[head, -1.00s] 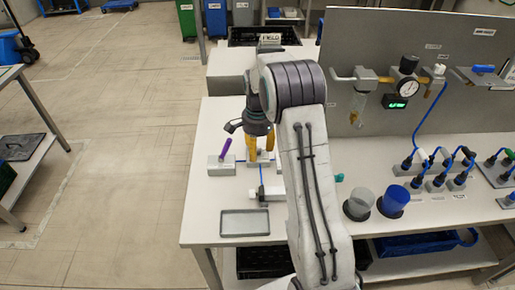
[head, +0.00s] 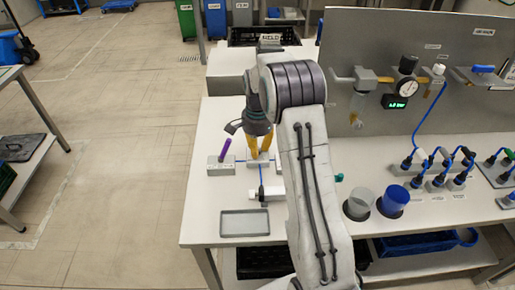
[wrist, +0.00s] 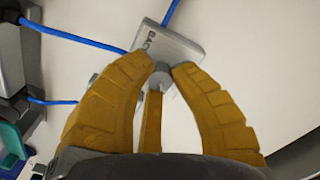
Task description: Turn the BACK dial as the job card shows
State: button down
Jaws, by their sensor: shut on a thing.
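The BACK block (wrist: 184,48) is a grey block with a black "BACK" label and blue tubing, seen at the top of the wrist view. Its small grey dial (wrist: 160,79) stands at the near edge of the block. My gripper (wrist: 163,71) has its yellow fingers closed around this dial, with a third finger behind it. In the head view my gripper (head: 260,153) points down at the block on the bench, and the fingers partly hide the dial. I cannot make out a readable job card.
A block with a purple lever (head: 225,148) stands just left of my gripper. A grey tray (head: 245,223) lies at the bench front. Two cups, one clear (head: 359,204) and one blue (head: 395,201), stand to the right. A grey panel (head: 470,85) with a gauge rises behind.

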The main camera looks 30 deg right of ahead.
jog(key=n, duration=0.5)
jog(key=shift+s+f+n, duration=0.1)
jog(key=shift+f+n, duration=0.05)
jog(key=shift+n, duration=0.25)
jog(key=n, duration=0.5)
jog(key=shift+s+n, duration=0.1)
jog(key=shift+n, duration=0.2)
jog(key=c, duration=1.1)
grip_release()
jog(key=shift+o, duration=0.2)
notch_tip(320, 180, up, 12)
dwell(0.3)
